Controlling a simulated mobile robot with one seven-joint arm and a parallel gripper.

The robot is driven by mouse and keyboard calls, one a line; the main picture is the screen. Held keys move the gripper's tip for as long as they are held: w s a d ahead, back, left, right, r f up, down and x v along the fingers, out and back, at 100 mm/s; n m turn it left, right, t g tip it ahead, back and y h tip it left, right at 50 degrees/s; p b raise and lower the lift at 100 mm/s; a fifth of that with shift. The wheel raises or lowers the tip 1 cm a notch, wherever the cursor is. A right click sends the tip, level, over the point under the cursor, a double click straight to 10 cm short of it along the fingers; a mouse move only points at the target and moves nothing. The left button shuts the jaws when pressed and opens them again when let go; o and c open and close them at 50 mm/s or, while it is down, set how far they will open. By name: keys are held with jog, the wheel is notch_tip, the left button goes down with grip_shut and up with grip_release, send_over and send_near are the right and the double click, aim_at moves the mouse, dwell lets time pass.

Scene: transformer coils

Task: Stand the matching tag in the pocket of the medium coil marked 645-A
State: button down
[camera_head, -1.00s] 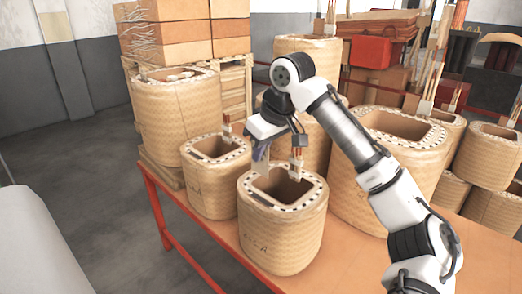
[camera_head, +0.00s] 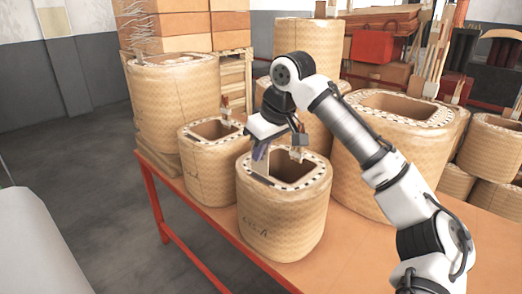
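The medium coil marked 645-A (camera_head: 282,225) stands upright at the front of the orange table, wrapped in tan paper, its handwritten mark on the front left side. Its top ring has a row of dark slots around a square opening. My gripper (camera_head: 260,153) is over the left part of this rim, pointing down. It appears shut on a thin pale tag (camera_head: 260,165), whose lower edge is at the rim by the opening. I cannot tell whether the tag is in the pocket or just above it. The fingers are small and partly hidden.
A similar coil (camera_head: 203,170) stands close behind left, and a larger coil (camera_head: 378,150) stands close on the right. Copper leads (camera_head: 299,143) rise from the marked coil's rim close to my gripper. The table (camera_head: 345,245) is bare at the front right.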

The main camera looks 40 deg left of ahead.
aim_at(258, 172)
jog(key=shift+f+b, duration=0.5)
jog(key=shift+f, duration=1.85)
jog(key=c, duration=1.6)
grip_release()
jog(key=shift+r, duration=0.1)
jog(key=p+v, duration=0.1)
jog(key=v, duration=1.2)
jog(key=shift+d+r, duration=0.15)
jog(key=shift+r, duration=0.2)
jog(key=shift+f, duration=0.1)
